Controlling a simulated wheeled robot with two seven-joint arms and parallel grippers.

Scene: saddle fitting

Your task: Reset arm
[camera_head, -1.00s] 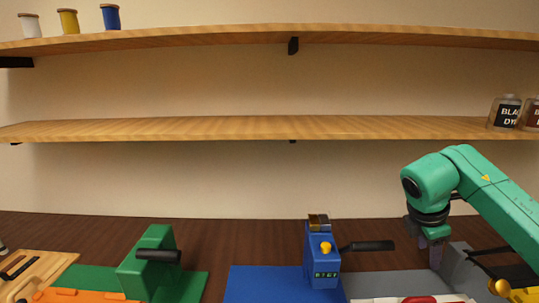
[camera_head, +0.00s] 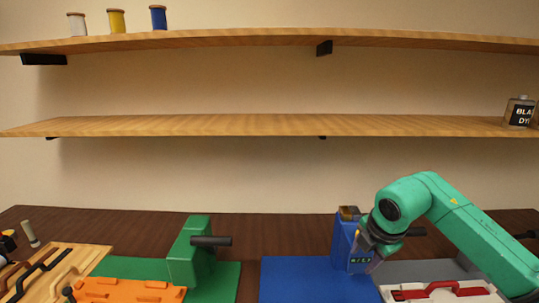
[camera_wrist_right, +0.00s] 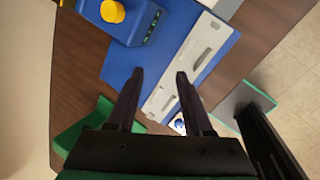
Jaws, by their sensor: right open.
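My right arm comes in from the right in the head view, and its gripper (camera_head: 370,258) hangs in front of the blue machine (camera_head: 343,240). In the right wrist view the two dark fingers of my right gripper (camera_wrist_right: 158,75) stand apart with nothing between them. The blue machine with its yellow knob (camera_wrist_right: 113,11) shows beyond the fingers at the upper left. A blue mat (camera_wrist_right: 120,70) and a long white tray (camera_wrist_right: 188,65) lie below the fingers. My left gripper is not in view.
A green machine (camera_head: 189,250) stands on a green mat (camera_head: 225,280) beside an orange tray (camera_head: 125,291). A wooden board with tools (camera_head: 85,262) is at the left. A red-handled item (camera_head: 440,288) lies at the right. Two wooden shelves (camera_head: 250,125) cross the wall above.

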